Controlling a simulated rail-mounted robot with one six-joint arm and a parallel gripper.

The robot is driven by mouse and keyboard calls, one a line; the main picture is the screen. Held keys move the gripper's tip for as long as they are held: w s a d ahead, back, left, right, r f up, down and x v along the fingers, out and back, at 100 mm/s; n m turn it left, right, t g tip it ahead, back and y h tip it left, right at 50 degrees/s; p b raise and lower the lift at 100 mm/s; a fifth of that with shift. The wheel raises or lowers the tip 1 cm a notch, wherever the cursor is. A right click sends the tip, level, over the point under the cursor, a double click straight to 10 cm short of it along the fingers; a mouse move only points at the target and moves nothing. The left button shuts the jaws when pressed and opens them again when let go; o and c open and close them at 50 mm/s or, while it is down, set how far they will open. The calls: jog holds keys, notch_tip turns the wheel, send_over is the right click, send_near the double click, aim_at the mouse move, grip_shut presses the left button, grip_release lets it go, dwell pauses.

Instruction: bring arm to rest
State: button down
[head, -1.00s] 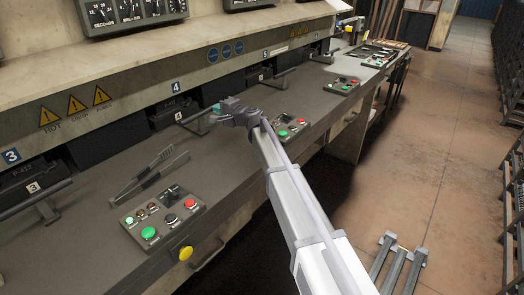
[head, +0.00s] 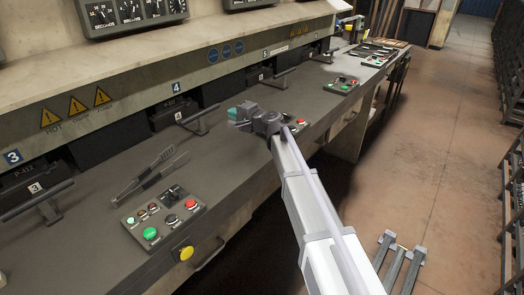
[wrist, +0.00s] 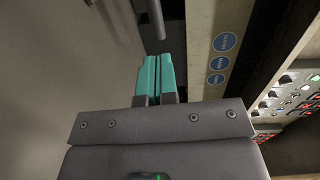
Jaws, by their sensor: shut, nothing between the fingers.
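My gripper (head: 234,112) has teal fingertips and is held above the grey bench (head: 240,152), to the right of the handle of bay 4 (head: 202,122). In the wrist view the two teal fingers (wrist: 154,75) lie side by side against each other, shut, with nothing seen between them. My white arm reaches in from the lower right of the head view. The gripper partly covers the bench behind it.
Another panel (head: 292,122) is partly behind my arm. Bar handles stick out at bays 3 (head: 38,200) and 5 (head: 285,75). The aisle floor (head: 440,150) at right is largely clear.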

jog(key=s+n+g, duration=0.1)
jog(key=s, duration=0.1)
jog(key=s+d+f+n+g+p, duration=0.1)
jog(key=s, duration=0.2)
jog(key=s+d+n+p, duration=0.1)
jog(key=s, duration=0.2)
jog(key=shift+f+g+h, duration=0.25)
jog(key=shift+g+h, duration=0.15)
jog(key=s+d+f+n+g+h+p, duration=0.1)
jog(key=s+d+h, duration=0.3)
jog(key=s, duration=0.6)
jog(key=s+d+f+n+g+h+p, duration=0.2)
jog(key=s+d+f+g+h+p, duration=0.1)
jog(key=s+d, duration=0.6)
jog(key=s+d+f+n+g+h+p, duration=0.1)
jog(key=s+d+g+h, duration=0.3)
jog(key=s, duration=0.9)
jog(key=shift+d+f+n+h+p, duration=0.35)
jog(key=shift+d+f+n, duration=0.3)
jog(key=shift+d, duration=0.6)
